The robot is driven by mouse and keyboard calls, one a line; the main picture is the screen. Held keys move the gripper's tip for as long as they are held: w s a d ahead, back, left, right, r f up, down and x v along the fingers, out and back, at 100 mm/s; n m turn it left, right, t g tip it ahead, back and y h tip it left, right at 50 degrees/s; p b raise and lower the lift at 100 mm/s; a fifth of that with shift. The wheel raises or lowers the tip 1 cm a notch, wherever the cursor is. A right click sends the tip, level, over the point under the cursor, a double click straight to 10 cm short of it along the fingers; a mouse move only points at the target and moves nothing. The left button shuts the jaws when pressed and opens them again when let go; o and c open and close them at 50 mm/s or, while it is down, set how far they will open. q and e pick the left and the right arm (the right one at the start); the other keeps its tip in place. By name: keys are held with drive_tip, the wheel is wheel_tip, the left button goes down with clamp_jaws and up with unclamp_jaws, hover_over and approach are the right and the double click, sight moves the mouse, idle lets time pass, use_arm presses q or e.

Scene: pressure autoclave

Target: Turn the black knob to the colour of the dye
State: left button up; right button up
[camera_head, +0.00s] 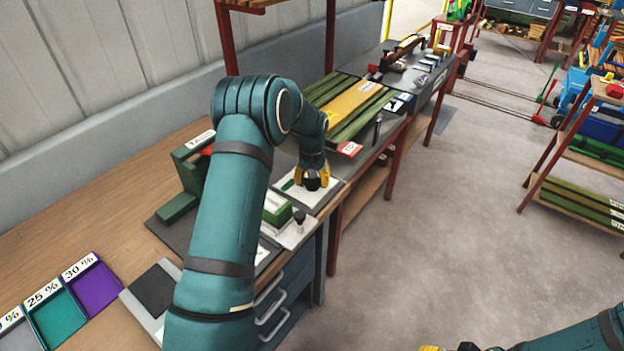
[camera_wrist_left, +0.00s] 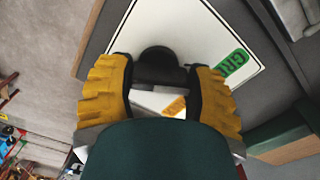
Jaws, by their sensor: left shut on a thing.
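The black knob (camera_wrist_left: 160,66) sits on a white plate (camera_wrist_left: 222,35) in the left wrist view. The plate bears a green label starting "GR" and an orange label, partly hidden. My left gripper (camera_wrist_left: 160,88) has its yellow fingers on either side of the knob, shut on it. In the head view, my left gripper (camera_head: 312,177) is at the knob on the white plate (camera_head: 327,196) on the bench. Which way the knob points is unclear. My right gripper (camera_head: 450,348) shows only at the bottom edge, mostly cut off. I cannot identify the dye.
A teal tray (camera_head: 57,318) marked 25 % and a purple tray (camera_head: 97,290) marked 30 % lie at the lower left. A green stand (camera_head: 190,170) and a green block (camera_head: 277,212) are near my left arm.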

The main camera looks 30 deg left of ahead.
use_arm(q)
drive_tip(key=shift+n, duration=0.7)
drive_tip(key=o, duration=1.2)
wheel_tip(320, 180, up, 12)
